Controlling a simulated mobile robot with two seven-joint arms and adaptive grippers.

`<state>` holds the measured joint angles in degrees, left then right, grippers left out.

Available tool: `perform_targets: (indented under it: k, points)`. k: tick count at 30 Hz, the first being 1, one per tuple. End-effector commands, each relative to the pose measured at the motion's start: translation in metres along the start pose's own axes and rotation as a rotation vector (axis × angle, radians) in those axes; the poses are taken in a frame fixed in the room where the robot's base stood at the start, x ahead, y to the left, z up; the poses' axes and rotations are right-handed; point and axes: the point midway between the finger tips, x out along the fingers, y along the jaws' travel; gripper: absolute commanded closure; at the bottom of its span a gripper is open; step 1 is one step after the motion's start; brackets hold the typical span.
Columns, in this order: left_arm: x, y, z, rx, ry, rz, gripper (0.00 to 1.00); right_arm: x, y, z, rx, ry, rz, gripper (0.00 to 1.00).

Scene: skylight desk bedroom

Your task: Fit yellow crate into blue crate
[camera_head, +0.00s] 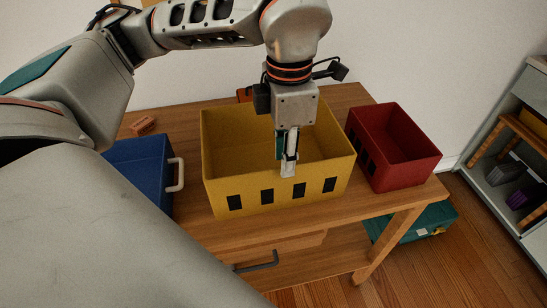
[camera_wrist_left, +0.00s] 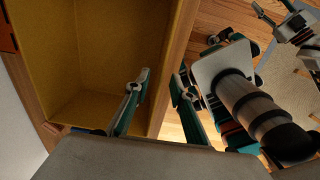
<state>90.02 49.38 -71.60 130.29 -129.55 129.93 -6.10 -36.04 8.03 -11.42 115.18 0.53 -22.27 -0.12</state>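The yellow crate (camera_head: 320,150) stands upright on the wooden desk, open side up and empty where I can see in. The blue crate (camera_head: 142,165), with a pale handle, is to its left, and my left arm hides much of it. My left gripper (camera_head: 287,168) points down at the yellow crate's near wall. In the left wrist view its fingers (camera_wrist_left: 160,76) are apart, with the yellow crate's rim (camera_wrist_left: 183,35) running between them. Whether they touch the wall I cannot tell. My right gripper (camera_wrist_left: 274,7) shows at the wrist view's top right, fingers apart, away from the crates.
A red crate (camera_head: 395,150) stands close to the right of the yellow crate. An orange brick (camera_head: 143,125) lies behind the blue crate. A drawer handle (camera_head: 258,263) sticks out at the desk's front. A teal box (camera_head: 415,235) is below the desk, and a shelf unit (camera_head: 510,155) stands right.

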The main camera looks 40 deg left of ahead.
Motion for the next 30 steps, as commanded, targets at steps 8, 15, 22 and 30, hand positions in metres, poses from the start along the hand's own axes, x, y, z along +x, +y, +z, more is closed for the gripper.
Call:
perform_targets:
  k: [8,15,22,30]
  points:
    - [0.040,-0.003,-0.002,0.000,0.004,-0.005,0.76,-0.001,-0.002,0.008,-0.002,-0.010,-0.002,0.60]
    - [0.048,-0.003,-0.002,0.000,0.000,-0.002,0.76,-0.001,-0.001,0.005,-0.003,-0.006,0.000,0.60]
    - [0.048,-0.003,-0.002,0.000,0.000,-0.002,1.00,0.000,0.000,0.002,-0.004,0.000,0.001,0.60]
    - [0.047,-0.003,-0.001,0.000,-0.002,-0.001,1.00,0.003,0.002,-0.003,-0.006,0.009,0.004,0.60]
